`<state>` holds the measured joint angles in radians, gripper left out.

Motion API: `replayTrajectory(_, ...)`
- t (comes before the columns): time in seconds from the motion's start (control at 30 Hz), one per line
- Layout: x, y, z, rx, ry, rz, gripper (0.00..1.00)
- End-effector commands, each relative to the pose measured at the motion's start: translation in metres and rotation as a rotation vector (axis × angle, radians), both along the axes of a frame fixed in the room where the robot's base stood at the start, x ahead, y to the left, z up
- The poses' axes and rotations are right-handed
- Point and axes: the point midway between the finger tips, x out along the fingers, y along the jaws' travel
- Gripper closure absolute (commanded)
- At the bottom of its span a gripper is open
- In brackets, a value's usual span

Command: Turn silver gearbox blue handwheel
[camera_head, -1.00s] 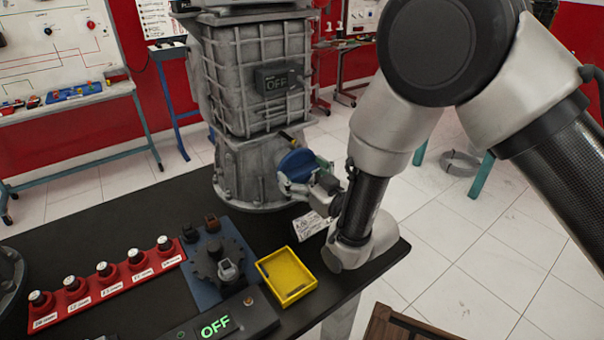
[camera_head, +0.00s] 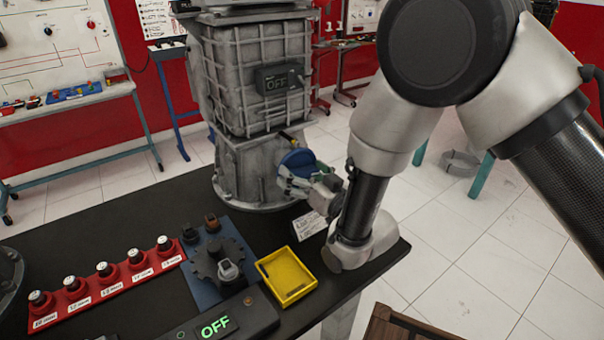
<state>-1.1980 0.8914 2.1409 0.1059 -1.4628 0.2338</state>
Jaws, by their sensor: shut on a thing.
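The silver gearbox (camera_head: 250,85) stands upright on the black table, with a dark box reading OFF on its face. The blue handwheel (camera_head: 298,159) is on the lower right side of the gearbox. My gripper (camera_head: 291,181) is at the wheel's lower front edge and is shut on it. The gripper and wrist hide part of the wheel's lower right. A short dark lever with a yellow part sits just above the wheel.
A white label lies beneath my wrist.

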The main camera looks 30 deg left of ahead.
Motion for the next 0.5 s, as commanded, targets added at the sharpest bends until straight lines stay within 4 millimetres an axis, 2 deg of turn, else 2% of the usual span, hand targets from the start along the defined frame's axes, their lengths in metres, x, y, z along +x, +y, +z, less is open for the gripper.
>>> replayTrajectory(0.03, -0.0005, -0.0008, -0.002, -0.005, 0.001, 0.0, 0.33)
replayTrajectory(0.07, -0.0005, -0.0008, -0.002, -0.005, 0.001, 0.0, 0.07)
replayTrajectory(0.1, -0.0005, -0.0008, -0.002, -0.005, 0.001, 0.0, 0.0)
replayTrajectory(0.5, -0.0011, -0.0021, -0.0008, -0.002, 0.0, 0.0, 0.0)
